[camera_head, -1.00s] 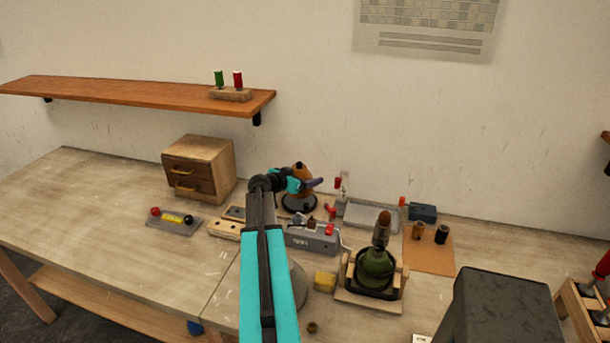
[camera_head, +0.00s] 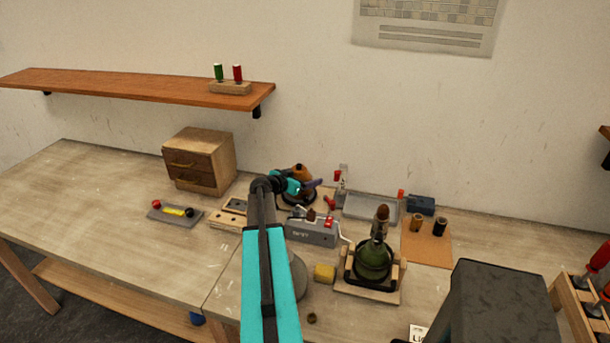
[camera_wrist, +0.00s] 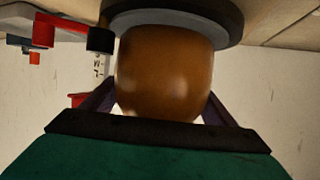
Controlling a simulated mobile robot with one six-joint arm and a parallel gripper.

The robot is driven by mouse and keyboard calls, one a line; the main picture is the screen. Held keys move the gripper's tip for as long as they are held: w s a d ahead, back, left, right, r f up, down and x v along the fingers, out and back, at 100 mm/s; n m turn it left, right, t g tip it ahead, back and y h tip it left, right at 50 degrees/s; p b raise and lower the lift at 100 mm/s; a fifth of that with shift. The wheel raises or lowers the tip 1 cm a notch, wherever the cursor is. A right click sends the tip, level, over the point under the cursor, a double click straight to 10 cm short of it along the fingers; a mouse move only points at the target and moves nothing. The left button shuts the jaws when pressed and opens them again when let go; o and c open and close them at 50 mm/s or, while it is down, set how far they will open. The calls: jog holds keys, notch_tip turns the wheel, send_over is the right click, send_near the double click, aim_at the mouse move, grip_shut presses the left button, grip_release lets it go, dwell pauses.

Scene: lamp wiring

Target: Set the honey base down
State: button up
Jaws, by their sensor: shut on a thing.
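The honey base (camera_head: 299,171) is a rounded amber-orange lamp body on a dark disc foot, at the back of the bench in the head view. My gripper (camera_head: 312,185) is shut on its body, with the dark purple fingers on either side. In the wrist view, the honey base (camera_wrist: 165,70) fills the middle between the fingers, its wide dark foot at the top of the picture. The foot is close to the bench top; I cannot tell whether it touches. My arm hides part of the area in front of it.
A grey test box (camera_head: 312,232) stands just in front. A grey tray (camera_head: 370,206) and red-tipped clips (camera_head: 337,176) are to the right. A green base (camera_head: 374,260) sits in a wooden cradle. A wooden block (camera_head: 230,216) and drawer box (camera_head: 199,160) are left.

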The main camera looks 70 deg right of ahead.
jog(key=shift+r, duration=0.1)
jog(key=o, duration=2.1)
jog(key=shift+c, duration=0.2)
jog(key=shift+a, duration=0.1)
jog(key=b+v, duration=0.4)
jog(key=v, duration=0.8)
jog(key=shift+b, duration=0.35)
